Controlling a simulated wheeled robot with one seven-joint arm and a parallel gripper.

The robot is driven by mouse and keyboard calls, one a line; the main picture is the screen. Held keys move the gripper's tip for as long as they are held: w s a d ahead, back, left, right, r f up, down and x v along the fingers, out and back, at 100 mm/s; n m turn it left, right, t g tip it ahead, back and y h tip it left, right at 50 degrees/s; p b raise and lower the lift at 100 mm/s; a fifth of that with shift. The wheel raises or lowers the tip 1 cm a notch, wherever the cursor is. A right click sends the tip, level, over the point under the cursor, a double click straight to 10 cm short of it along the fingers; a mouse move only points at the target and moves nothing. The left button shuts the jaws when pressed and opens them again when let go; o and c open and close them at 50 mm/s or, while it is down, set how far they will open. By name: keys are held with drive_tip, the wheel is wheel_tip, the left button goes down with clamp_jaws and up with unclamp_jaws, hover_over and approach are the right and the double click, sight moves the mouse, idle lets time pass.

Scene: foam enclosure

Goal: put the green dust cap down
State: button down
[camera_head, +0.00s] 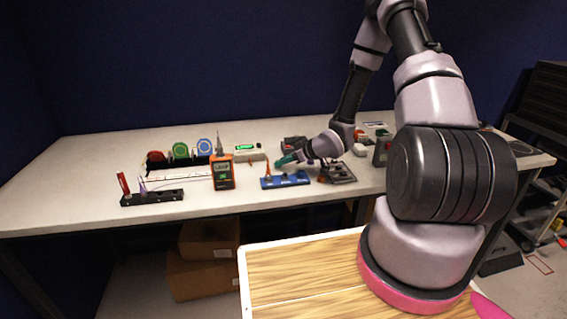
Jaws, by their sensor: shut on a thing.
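My gripper (291,159) reaches in from the right and is low over the middle of the table. It is shut on the green dust cap (284,160), which shows as a small teal-green patch at its tip. The cap's exact shape is too small to tell. The held cap is just behind and above a blue block fixture (287,181). I cannot tell whether the cap touches anything below it.
An orange handheld meter (223,173) stands left of the blue fixture. A black rack (152,198) holds upright pens at the front left. Coloured discs (181,149) stand behind. The grey table (90,193) is bare at far left. Dark devices (337,174) crowd its right.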

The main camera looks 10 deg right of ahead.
drive_tip(key=shift+f, duration=0.25)
drive_tip(key=shift+f, duration=0.15)
drive_tip(key=c, duration=0.6)
unclamp_jaws()
